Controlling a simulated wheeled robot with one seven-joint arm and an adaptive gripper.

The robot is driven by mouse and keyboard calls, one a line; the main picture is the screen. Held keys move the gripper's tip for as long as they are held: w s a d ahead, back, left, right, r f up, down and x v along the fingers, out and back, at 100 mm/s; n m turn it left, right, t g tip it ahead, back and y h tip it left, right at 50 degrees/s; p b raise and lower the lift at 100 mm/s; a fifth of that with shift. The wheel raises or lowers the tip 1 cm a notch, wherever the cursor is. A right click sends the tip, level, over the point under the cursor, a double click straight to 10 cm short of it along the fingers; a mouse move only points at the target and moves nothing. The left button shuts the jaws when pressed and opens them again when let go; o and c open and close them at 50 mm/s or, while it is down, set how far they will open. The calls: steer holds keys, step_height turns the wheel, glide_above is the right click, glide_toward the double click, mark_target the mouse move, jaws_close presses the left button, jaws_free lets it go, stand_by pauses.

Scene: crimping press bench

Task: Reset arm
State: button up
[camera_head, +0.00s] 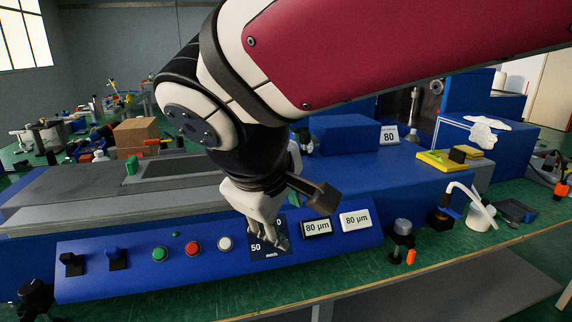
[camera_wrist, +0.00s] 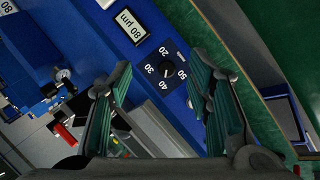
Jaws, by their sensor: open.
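My gripper (camera_head: 268,236) hangs over the blue control panel (camera_head: 130,273) of the press bench, at the dark dial plate (camera_head: 258,250). In the wrist view my gripper (camera_wrist: 160,62) is open and empty, its two green-padded fingers spread to either side. The black dial knob (camera_wrist: 167,70) shows between the fingers, with numbers such as 30, 40 and 50 around it. The fingers look clear of the knob in the wrist view; the height above the panel is hard to judge. In the head view my fingers hide most of the dial.
Green (camera_head: 160,252), red (camera_head: 193,248) and white (camera_head: 225,244) buttons and two blue-black switches sit left of the dial. Two 80 µm displays (camera_head: 317,227) sit right. My arm crosses the upper middle. A white-spouted bottle (camera_head: 480,215) stands on the green table at right.

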steer(key=s+d+m+g+h, duration=0.15)
steer(key=s+d+m, duration=0.25)
steer(key=d, duration=0.7)
steer(key=s+d+f+m+g+y, duration=0.2)
steer(key=s+d+f+m, duration=0.25)
steer(key=s, duration=0.45)
steer(key=s+d+f+m+g+y, duration=0.25)
steer(key=s+d+m, duration=0.2)
steer(key=s, duration=0.45)
step_height(320, 180, up, 18)
steer(key=n+t+h+p, duration=0.1)
steer(key=t+p, duration=0.2)
steer(key=p, duration=1.4)
steer(key=shift+w+t, duration=0.2)
steer(key=shift+t, duration=0.1)
